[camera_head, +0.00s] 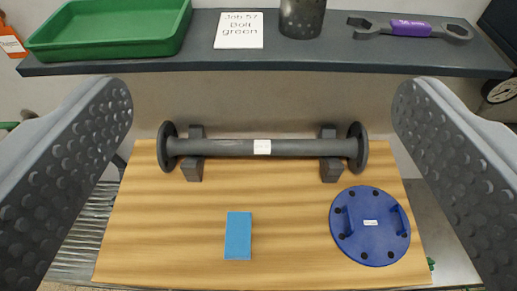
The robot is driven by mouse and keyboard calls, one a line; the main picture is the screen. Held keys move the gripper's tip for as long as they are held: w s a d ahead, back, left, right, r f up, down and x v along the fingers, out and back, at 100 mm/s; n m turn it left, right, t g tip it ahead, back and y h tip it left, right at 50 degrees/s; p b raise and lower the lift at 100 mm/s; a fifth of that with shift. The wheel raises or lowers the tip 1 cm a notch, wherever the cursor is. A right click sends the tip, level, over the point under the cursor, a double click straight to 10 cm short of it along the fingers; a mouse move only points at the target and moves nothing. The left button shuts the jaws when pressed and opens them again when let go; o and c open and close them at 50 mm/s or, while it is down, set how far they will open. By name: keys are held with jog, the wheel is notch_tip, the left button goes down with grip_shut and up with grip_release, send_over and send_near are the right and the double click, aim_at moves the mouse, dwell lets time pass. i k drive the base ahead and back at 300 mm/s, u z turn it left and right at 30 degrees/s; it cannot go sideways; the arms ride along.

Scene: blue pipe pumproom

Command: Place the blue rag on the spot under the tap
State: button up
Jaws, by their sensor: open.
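A small, flat-looking blue rectangle (238,236) lies on the wooden tabletop, left of the blue disc. It may be the blue rag, but I cannot tell cloth from a solid block. My gripper (261,106) is wide open, with its dimpled dark fingers at the left and right sides of the picture. Nothing is between the fingers close up, and the blue rectangle lies apart from them, lower in the picture. No tap and no spot under one can be made out in this view.
A flanged grey pipe (220,147) rests on two dark supports across the wooden table (150,230). A round blue flange disc (369,226) lies at the right. A dark shelf (340,55) behind holds a green tray (110,30), a card (239,30), a dark cup (302,18) and a wrench (410,28).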

aim_at(70, 243)
jog(key=u, duration=1.3)
jog(key=k, duration=1.15)
jog(key=z, duration=0.8)
jog(key=i, duration=1)
jog(key=u, duration=0.1)
